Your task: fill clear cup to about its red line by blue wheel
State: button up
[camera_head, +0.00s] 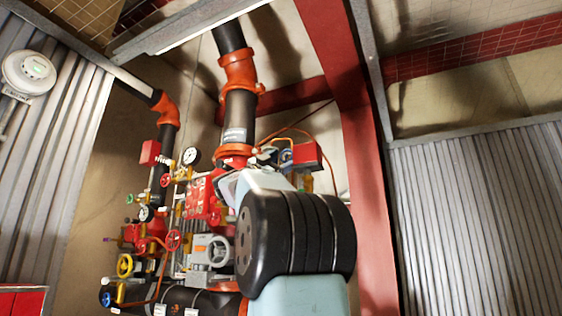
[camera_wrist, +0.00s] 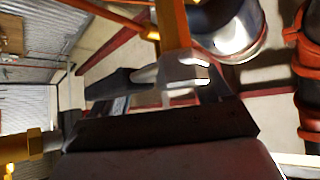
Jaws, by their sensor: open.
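The blue wheel (camera_head: 106,299) is at the lower left of the head view, low on the red valve assembly. My gripper shows in the wrist view (camera_wrist: 160,105) as dark parts close to the camera. It is open, and I see nothing clearly held in it. A silvery fitting (camera_wrist: 185,73) under an orange bar (camera_wrist: 172,28) appears close to it, but I cannot tell whether they touch. In the head view my arm covers the middle and hides the gripper. I cannot make out the clear cup or its red line in either view.
A yellow wheel (camera_head: 125,265) and a red wheel (camera_head: 173,240) crowd the piping near the blue wheel. A pressure gauge (camera_head: 191,156) is above. A thick black pipe (camera_head: 238,118) with orange couplings rises behind my arm. A red steel column (camera_head: 365,180) stands right.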

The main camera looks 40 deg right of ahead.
jog(key=v, duration=1.2)
dwell(0.3)
